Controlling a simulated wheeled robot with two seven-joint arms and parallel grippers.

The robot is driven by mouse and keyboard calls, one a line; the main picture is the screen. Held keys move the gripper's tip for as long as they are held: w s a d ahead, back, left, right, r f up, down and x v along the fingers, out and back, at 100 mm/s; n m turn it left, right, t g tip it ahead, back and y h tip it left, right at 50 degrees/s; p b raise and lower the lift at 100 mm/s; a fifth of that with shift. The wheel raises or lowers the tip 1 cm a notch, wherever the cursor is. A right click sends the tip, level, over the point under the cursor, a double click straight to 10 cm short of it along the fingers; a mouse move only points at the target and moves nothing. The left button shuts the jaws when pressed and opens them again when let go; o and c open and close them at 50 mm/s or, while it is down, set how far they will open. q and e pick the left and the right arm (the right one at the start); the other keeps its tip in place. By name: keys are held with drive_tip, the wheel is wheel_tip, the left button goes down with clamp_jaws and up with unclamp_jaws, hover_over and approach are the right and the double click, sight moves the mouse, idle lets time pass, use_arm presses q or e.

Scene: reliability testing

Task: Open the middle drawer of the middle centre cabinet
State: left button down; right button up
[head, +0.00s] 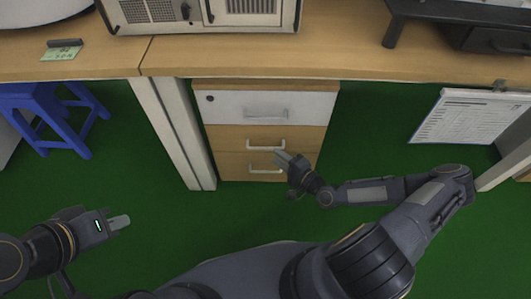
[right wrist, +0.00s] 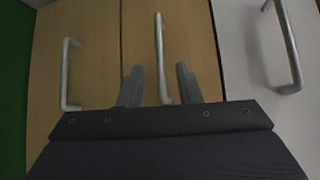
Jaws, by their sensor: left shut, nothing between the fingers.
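The centre cabinet (head: 225,138) stands under the desk, with a white top drawer (head: 235,106) and two wood drawers below. The middle drawer (head: 225,137) looks closed; its light bar handle (head: 266,146) also shows in the right wrist view (right wrist: 160,50). My right gripper (head: 283,158) is in front of the cabinet. In the right wrist view its open fingers (right wrist: 159,88) lie either side of the middle handle's near end, with visible gaps; I cannot tell the depth between them. My left gripper (head: 121,222) is shut and empty, off to the left over the floor.
The bottom drawer handle (head: 265,170) and the top drawer handle (right wrist: 289,45) are close by. The desk edge (head: 330,75) overhangs the cabinet. A white desk leg (head: 175,130) stands left of it, a blue stool (head: 45,118) further left. Green floor is free in front.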

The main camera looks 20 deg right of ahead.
sight(265, 148)
drive_tip(key=x, duration=0.7)
drive_tip(key=shift+s, duration=0.1)
clamp_jaws()
